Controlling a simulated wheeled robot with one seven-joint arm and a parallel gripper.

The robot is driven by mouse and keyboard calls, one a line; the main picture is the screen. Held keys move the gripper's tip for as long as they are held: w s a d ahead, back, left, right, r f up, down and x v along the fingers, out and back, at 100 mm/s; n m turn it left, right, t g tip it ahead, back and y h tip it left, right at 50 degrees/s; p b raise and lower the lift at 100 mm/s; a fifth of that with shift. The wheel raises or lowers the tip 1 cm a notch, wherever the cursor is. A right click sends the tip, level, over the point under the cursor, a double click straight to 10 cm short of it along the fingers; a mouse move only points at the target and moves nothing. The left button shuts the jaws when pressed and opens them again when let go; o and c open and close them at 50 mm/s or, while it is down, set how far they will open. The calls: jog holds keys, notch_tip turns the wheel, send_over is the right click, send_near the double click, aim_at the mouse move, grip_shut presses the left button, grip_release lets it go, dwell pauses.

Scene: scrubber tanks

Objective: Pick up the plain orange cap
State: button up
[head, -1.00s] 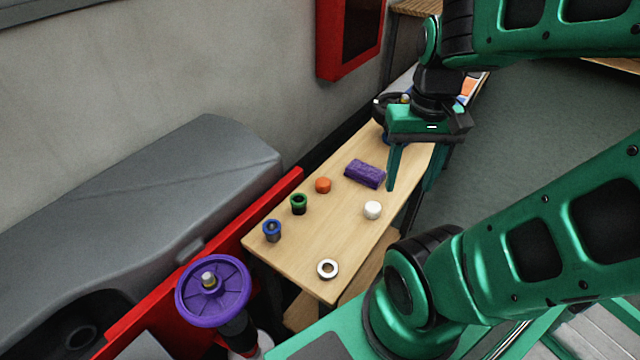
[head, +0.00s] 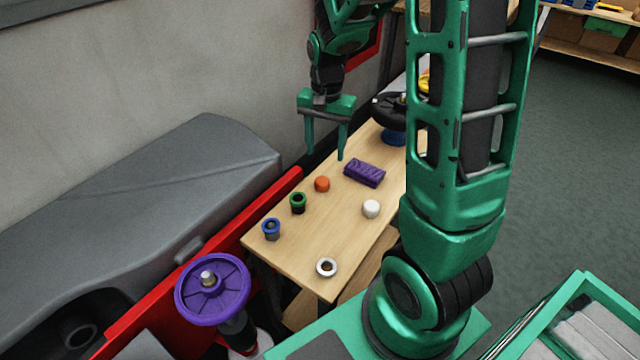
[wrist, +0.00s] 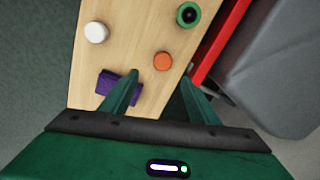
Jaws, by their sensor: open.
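The plain orange cap (head: 322,184) sits on the wooden bench, between the green-rimmed piece and the purple block. It also shows in the wrist view (wrist: 163,61), ahead of the space between my fingers. My gripper (head: 325,155) is open and empty, pointing down above the bench near its wall side. In the wrist view my gripper (wrist: 160,88) has its two fingers well apart, with the cap beyond their tips and touching neither.
On the bench (head: 300,252) stand a purple block (head: 364,173), a white cap (head: 371,209), a green-rimmed piece (head: 298,203), a blue-rimmed piece (head: 271,229) and a white ring (head: 326,267). A purple handwheel (head: 213,290) stands at the near left. A black wheel (head: 390,110) is behind.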

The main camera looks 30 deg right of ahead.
send_over(322, 180)
jog(key=f, duration=0.6)
jog(key=shift+w+d+f, duration=0.1)
jog(key=shift+w+d, duration=0.05)
jog(key=shift+d, duration=0.1)
jog(key=shift+a+f, duration=0.2)
jog(key=shift+f, duration=2.35)
jog(key=c, duration=1.1)
